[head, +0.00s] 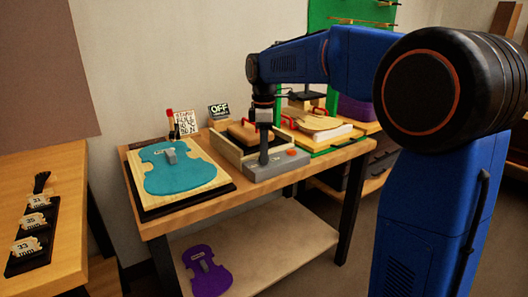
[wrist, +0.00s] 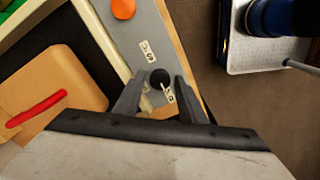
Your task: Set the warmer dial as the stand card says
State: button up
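The warmer (head: 278,170) is a grey box at the front edge of the bench, with an orange button. Its dial (wrist: 160,78) is a round black knob with a light pointer mark toward the lower-right label (wrist: 169,96). Another label (wrist: 147,50) sits above-left of the dial; both are too small to read surely. My gripper (wrist: 161,82) is open, its fingers on either side of the dial with small gaps visible. In the head view, my gripper (head: 264,154) hides the dial. The stand card (head: 186,122) has several handwritten lines, not clearly legible. A black sign (head: 219,111) reads OFF.
A teal violin-shaped plate (head: 178,170) lies on a board at the left of the bench. A wooden box with a block and red handle (wrist: 38,108) adjoins the warmer. A purple violin shape (head: 206,272) lies on the lower shelf. Numbered pieces (head: 30,222) stand on the left table.

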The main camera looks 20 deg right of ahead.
jog(key=c, duration=0.7)
jog(key=shift+m, duration=0.3)
jog(key=m, duration=1.2)
jog(key=shift+m, duration=2.5)
